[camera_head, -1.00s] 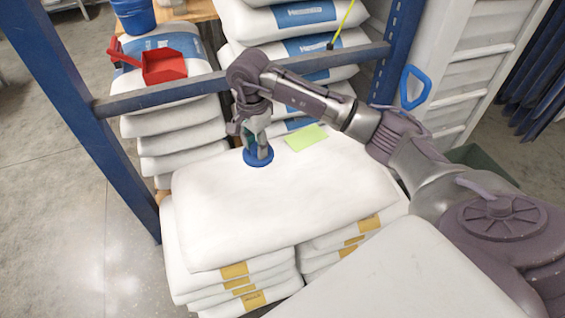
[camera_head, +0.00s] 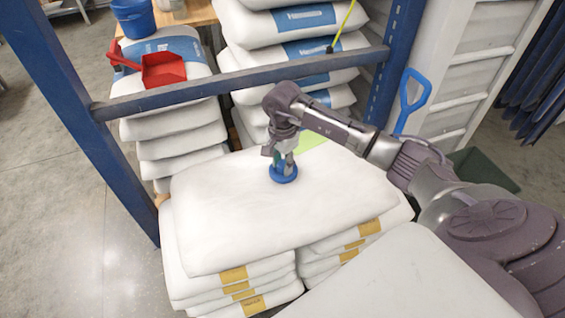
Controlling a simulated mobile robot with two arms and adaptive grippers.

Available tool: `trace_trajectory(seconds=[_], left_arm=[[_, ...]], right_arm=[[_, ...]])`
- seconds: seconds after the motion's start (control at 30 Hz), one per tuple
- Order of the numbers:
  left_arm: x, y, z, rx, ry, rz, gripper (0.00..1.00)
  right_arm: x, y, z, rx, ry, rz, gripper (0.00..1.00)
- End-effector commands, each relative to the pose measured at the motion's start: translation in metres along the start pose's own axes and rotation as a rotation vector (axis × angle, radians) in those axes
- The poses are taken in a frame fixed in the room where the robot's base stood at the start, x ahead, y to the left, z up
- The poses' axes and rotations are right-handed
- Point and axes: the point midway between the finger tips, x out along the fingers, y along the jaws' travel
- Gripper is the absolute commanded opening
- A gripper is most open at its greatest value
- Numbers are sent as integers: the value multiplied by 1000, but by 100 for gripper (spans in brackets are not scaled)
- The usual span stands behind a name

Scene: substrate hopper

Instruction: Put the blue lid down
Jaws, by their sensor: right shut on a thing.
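The blue lid (camera_head: 284,178) is a small round disc with a raised knob, at the top middle of a white sack (camera_head: 240,215). My right gripper (camera_head: 283,160) points down and is shut on the lid's knob. The lid is at or just above the sack's surface; I cannot tell whether it touches. The gripper hides part of the knob. My left gripper is not in view.
A light green sheet (camera_head: 308,142) lies on the sack behind my gripper. A blue rack bar (camera_head: 240,84) crosses behind my arm. A red scoop (camera_head: 163,69) and a blue bucket (camera_head: 134,18) are beyond it. The sack's left and front are clear.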

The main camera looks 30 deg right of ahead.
Motion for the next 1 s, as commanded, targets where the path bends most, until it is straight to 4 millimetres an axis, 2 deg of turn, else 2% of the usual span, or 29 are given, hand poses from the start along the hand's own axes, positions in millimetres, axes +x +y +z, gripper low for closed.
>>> trace_trajectory(seconds=[0.2, 0.23, 0.37, 0.77, 0.87, 1.0], left_arm=[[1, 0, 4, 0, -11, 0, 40], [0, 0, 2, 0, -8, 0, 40], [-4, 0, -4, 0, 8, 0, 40], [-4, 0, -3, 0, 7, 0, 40], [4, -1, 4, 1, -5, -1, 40], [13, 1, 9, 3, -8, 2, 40]], right_arm=[[2, 0, 0, 0, 0, 0, 0], [2, 0, 0, 0, 0, 0, 38], [2, 0, 0, 0, 0, 0, 60], [-1, 0, 0, 0, 0, 1, 60], [-17, -1, -1, 0, 2, -3, 60], [-48, -1, -1, 0, 3, -5, 60]])
